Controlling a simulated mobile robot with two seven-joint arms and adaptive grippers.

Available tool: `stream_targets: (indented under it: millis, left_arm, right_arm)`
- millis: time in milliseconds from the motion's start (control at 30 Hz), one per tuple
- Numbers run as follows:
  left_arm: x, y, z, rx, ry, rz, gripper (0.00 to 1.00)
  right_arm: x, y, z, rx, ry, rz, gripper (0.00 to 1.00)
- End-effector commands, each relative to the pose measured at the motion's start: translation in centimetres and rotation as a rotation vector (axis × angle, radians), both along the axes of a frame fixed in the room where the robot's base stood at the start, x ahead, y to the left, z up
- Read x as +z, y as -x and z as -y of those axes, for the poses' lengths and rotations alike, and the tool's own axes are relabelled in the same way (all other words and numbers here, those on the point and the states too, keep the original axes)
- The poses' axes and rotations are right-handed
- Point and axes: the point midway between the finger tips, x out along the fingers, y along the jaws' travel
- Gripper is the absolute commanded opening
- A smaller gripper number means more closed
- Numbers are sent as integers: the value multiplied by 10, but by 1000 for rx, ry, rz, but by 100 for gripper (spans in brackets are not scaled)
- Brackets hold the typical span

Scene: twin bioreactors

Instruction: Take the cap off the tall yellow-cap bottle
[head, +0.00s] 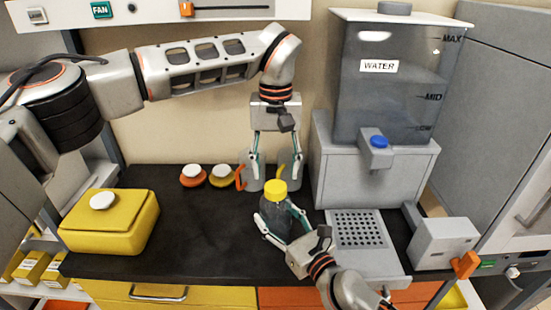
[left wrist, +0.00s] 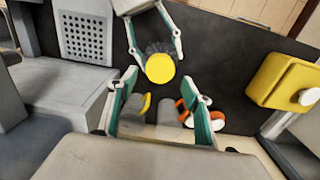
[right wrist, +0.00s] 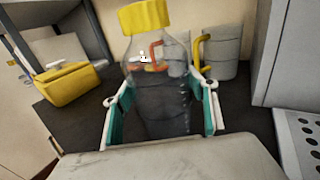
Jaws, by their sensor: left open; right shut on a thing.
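The tall clear bottle (head: 276,222) stands upright on the dark counter, with its yellow cap (head: 275,188) on top. The bottle (right wrist: 155,85) and its cap (right wrist: 146,16) also show in the right wrist view. My right gripper (head: 280,218) is shut around the bottle's body. My left gripper (head: 268,175) is open and empty, pointing down behind and above the cap. In the left wrist view the cap (left wrist: 160,68) lies beyond the open fingertips of my left gripper (left wrist: 160,98), apart from them.
Two grey vessels with an orange handle (head: 241,176) and a yellow handle (head: 283,172) stand behind the bottle. Two white-knobbed lids (head: 193,176) lie to their left. A yellow box (head: 110,222) sits at left. The water dispenser (head: 375,165) and its drip grate (head: 357,230) are at right.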

Motion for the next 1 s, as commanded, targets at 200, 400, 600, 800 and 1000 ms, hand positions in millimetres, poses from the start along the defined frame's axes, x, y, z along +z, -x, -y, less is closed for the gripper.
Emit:
stream_targets:
  millis: [200, 400, 600, 800, 1000]
  left_arm:
    - [-33, 0, 0, 1, 1, -2, 50]
    - [-50, 0, 0, 3, 1, -2, 50]
    - [-53, 0, 0, 3, 0, 0, 50]
    - [-53, 0, 0, 3, 0, 0, 34]
    - [-53, 0, 0, 4, 0, 0, 11]
  right_arm:
    - [0, 0, 0, 0, 1, 1, 0]
    - [0, 0, 0, 0, 1, 1, 0]
    - [0, 0, 0, 0, 1, 1, 0]
    - [0, 0, 0, 0, 1, 1, 0]
    - [0, 0, 0, 0, 0, 0, 0]
